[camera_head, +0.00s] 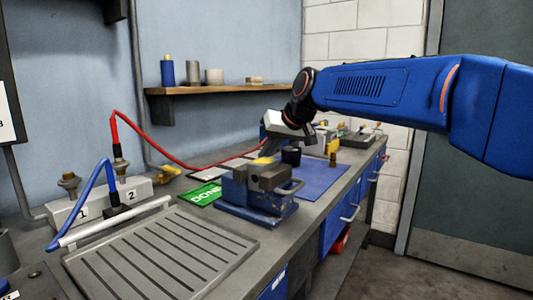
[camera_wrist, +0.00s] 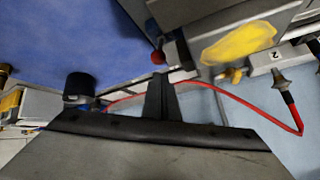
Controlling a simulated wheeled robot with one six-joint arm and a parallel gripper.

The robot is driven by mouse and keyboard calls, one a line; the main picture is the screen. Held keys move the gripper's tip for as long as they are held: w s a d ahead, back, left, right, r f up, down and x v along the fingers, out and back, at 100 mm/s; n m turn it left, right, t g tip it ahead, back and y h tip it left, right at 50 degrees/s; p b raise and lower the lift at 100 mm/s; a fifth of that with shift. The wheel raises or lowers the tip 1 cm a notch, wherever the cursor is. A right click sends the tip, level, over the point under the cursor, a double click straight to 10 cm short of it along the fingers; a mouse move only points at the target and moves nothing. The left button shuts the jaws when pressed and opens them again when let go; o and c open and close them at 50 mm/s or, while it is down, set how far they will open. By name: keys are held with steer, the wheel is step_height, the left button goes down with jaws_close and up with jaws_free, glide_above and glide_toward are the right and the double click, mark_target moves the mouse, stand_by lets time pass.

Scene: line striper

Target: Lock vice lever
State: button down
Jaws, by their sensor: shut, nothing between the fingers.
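The vice (camera_head: 258,208) has a blue base and grey jaws and stands on the bench at the middle of the head view. Its grey jaw block also fills the upper right of the wrist view (camera_wrist: 205,12), with a yellow piece (camera_wrist: 240,43) on it. A grey bar handle (camera_head: 291,187) sticks out at the vice's right side. A small red knob (camera_wrist: 157,58), perhaps the lever's end, shows beside the vice. My gripper (camera_head: 268,150) is shut and empty just behind the vice. Its fingertips (camera_wrist: 162,78) appear close to the knob; contact cannot be told.
A green DONE card (camera_head: 203,194) and a grooved tray (camera_head: 160,255) lie left. A red hose (camera_head: 180,160) runs behind. A shelf (camera_head: 210,87) hangs on the wall.

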steer(key=shift+w+a, duration=0.4)
steer(key=shift+a, duration=0.15)
steer(key=w+r, duration=0.3)
steer(key=s+d+r, duration=0.4)
steer(key=s+d, duration=0.1)
steer(key=s, duration=0.1)
steer(key=shift+s, duration=0.25)
steer(key=shift+r, duration=0.1)
steer(key=s+d+f+m+h, duration=0.1)
steer(key=s+d+f, duration=0.5)
steer(key=s+f, duration=0.5)
steer(key=s+d+f+m+g+h, duration=0.1)
steer(key=s+d+f+h, duration=0.1)
steer(key=s+d+f, duration=0.4)
steer(key=s+d+f+m+g+h, duration=0.1)
steer(key=s+d+f, duration=0.5)
steer(key=s+f, duration=1)
steer(key=shift+d+f+h, duration=0.4)
steer(key=shift+f+h, duration=0.1)
steer(key=shift+f, duration=0.15)
